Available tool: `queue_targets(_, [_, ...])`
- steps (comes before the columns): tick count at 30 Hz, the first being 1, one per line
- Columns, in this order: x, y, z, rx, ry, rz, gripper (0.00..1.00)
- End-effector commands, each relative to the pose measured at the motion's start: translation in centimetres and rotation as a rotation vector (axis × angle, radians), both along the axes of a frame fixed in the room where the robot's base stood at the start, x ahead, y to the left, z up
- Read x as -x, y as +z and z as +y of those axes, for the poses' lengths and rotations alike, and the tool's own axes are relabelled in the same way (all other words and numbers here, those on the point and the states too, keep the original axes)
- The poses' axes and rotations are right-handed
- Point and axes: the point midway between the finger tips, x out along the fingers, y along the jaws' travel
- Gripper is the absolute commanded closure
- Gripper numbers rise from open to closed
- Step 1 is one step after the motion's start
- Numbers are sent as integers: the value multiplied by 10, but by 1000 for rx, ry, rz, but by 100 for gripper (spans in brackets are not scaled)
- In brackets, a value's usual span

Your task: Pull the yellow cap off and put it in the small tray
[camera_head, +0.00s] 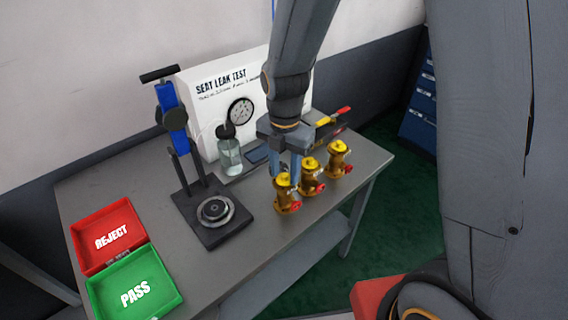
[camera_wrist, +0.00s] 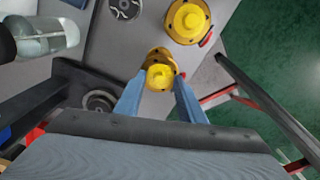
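Three brass valves with yellow caps stand in a row near the table's right edge in the head view: the left valve (camera_head: 286,200), the middle valve (camera_head: 311,182) and the right valve (camera_head: 338,165). My gripper (camera_head: 284,172) points down just above the left valve. In the wrist view its two blue fingers (camera_wrist: 160,92) are apart, with a yellow cap (camera_wrist: 160,76) in the gap between and just beyond the tips. I cannot tell whether they touch it. A second yellow cap (camera_wrist: 188,19) shows above it. I cannot tell which container is the small tray.
The red REJECT tray (camera_head: 84,236) and green PASS tray (camera_head: 113,290) lie empty at the table's left. A press with a round seat (camera_head: 215,209) stands mid-table. A glass bottle (camera_head: 229,157) and SEAT LEAK TEST panel (camera_head: 206,110) are behind. The front middle of the table is clear.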

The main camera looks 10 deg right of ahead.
Motion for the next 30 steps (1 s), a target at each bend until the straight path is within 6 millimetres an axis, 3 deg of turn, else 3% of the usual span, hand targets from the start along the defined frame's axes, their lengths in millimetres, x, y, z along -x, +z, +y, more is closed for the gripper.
queue_targets(6, [0, 0, 0, -1, 0, -1, 64])
queue_targets(13, [0, 0, 0, 0, 0, 0, 100])
queue_targets(17, [0, 0, 0, 0, 0, 0, 100])
queue_targets(18, [0, 0, 0, 0, 0, 0, 93])
queue_targets(20, [0, 0, 0, 0, 0, 0, 100])
queue_targets(30, [0, 1, 0, 0, 0, 0, 100])
